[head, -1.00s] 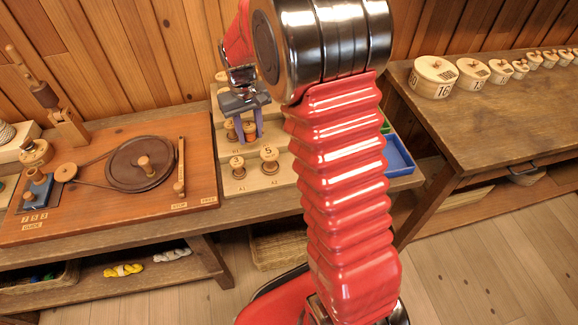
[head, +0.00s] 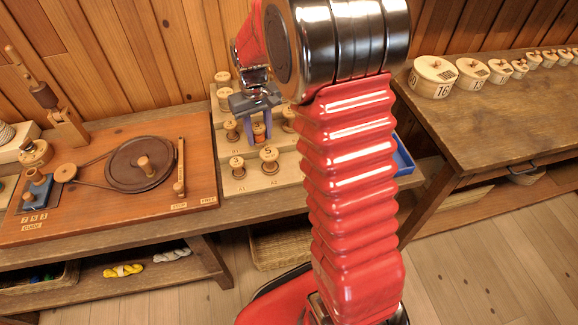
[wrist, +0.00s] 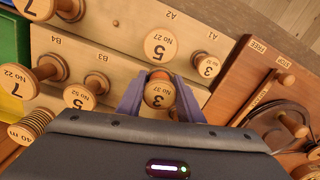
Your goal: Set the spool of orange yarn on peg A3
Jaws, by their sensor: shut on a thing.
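A spool of orange yarn (wrist: 160,91) sits between my gripper's fingers in the wrist view. Its round end reads 3 and No 37, and a little orange shows behind it. My gripper (head: 261,133) is shut on it over the stepped pegboard (head: 286,168) in the head view. The A2 spool (wrist: 159,45), marked 5, and the A1 spool (wrist: 207,65), marked 3, stand on the front step. A small dark round spot (wrist: 115,22) beside A2 may be a bare peg end. I cannot read an A3 label; my arm hides that part in the head view.
Spools marked 5 (wrist: 80,97) and 7 (wrist: 18,82) stand by labels B3 and B4. A winding board with a dark wheel (head: 139,164) lies left of the pegboard. A blue tray (head: 403,157) lies right, partly behind my arm.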

